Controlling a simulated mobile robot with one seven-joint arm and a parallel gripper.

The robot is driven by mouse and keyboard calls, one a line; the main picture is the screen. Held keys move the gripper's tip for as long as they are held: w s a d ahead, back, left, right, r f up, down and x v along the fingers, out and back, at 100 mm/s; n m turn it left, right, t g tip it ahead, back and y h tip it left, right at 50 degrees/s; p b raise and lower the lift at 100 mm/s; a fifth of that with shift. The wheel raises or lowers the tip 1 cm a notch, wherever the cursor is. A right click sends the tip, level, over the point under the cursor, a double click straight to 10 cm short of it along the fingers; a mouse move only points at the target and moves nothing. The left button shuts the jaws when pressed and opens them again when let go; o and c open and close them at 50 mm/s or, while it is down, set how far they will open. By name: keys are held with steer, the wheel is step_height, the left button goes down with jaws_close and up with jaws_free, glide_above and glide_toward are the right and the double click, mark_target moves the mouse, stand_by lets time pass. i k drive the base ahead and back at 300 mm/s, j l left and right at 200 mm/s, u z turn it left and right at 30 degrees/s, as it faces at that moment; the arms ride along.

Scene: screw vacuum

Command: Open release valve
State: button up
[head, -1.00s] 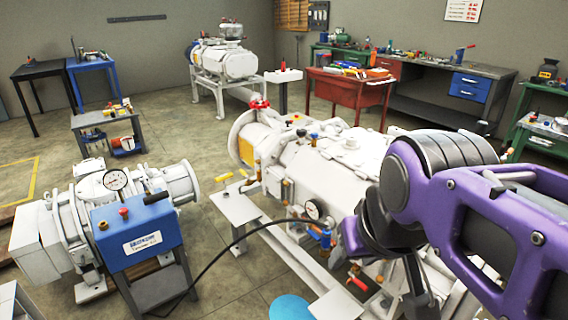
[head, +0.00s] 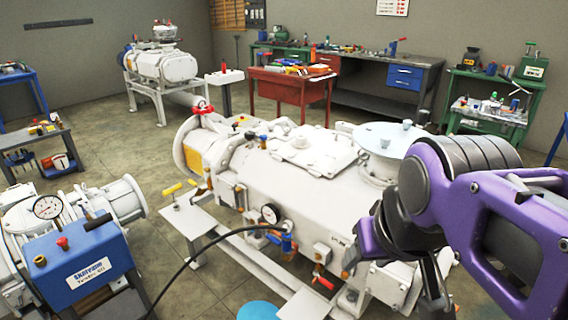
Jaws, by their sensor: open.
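A large white vacuum pump (head: 300,185) stands in the middle of the head view. It carries several valve parts, and I cannot tell which one is the release valve. A red handwheel (head: 203,108) sits on top of its left end. Yellow handles (head: 173,188) stick out at its left side. A red-handled valve (head: 324,282) is low on its near side, by a blue fitting (head: 287,243) and a gauge (head: 270,214). My gripper (head: 437,300) is open and points down at the lower right, in front of the pump's right end and apart from the red-handled valve.
A smaller pump with a blue panel (head: 85,272) stands at the left front. A black hose (head: 190,258) runs from the large pump toward it. A red cart (head: 292,88) and workbenches (head: 375,90) are behind. Bare floor (head: 120,165) lies left of the large pump.

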mark_target(62, 240)
steer(key=i, duration=0.25)
steer(key=k+l+u, duration=0.15)
steer(key=u, duration=0.6)
steer(key=i+u, duration=0.15)
steer(key=u, duration=0.8)
steer(key=i+j, duration=0.2)
steer(key=i, duration=0.35)
steer(key=i+j, duration=0.15)
steer(key=i, duration=0.35)
steer(key=i+j+z, duration=0.2)
steer(key=i, duration=0.2)
steer(key=i+j+z, duration=0.2)
steer(key=i, duration=0.25)
